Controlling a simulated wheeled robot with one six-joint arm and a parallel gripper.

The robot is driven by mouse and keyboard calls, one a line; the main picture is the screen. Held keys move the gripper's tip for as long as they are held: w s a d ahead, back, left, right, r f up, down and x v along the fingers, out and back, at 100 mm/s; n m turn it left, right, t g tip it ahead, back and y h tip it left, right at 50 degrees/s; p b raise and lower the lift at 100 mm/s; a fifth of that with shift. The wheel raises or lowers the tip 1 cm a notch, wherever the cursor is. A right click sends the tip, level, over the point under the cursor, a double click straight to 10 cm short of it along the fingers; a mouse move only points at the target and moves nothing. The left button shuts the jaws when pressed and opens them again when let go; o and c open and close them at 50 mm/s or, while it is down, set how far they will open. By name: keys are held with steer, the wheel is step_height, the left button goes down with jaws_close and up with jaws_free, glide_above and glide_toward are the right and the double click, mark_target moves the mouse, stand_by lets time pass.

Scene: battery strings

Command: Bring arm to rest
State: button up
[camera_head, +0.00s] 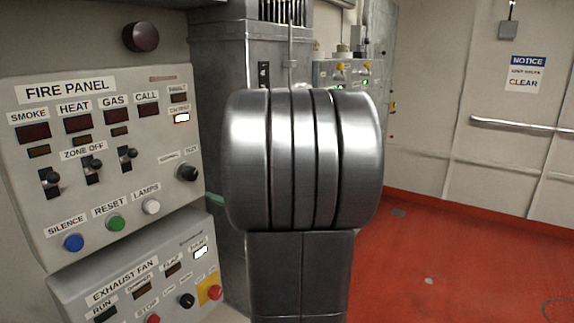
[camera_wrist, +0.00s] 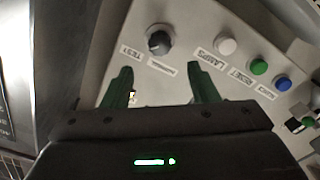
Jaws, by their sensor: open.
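My gripper (camera_wrist: 159,70) shows in the wrist view with its two green fingers apart and nothing between them. The fingers point toward the fire panel (camera_wrist: 200,28), near its black TEST knob (camera_wrist: 158,42); I cannot tell the exact gap to the panel. In the head view my own grey arm link (camera_head: 302,160) stands upright in the middle and hides most of the gripper. The fire panel (camera_head: 100,140) is at the left there, with its TEST knob (camera_head: 188,173) just left of my arm.
Below the fire panel is the exhaust fan panel (camera_head: 140,280). A grey cabinet (camera_head: 222,90) and another control box (camera_head: 345,75) stand behind my arm. The red floor (camera_head: 430,260) at the right is open up to a white wall with a handrail (camera_head: 515,125).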

mark_target(193, 175)
steer(key=p+x, duration=0.2)
steer(key=x, duration=0.9)
steer(key=shift+w+a, duration=0.1)
steer(key=shift+a, duration=0.05)
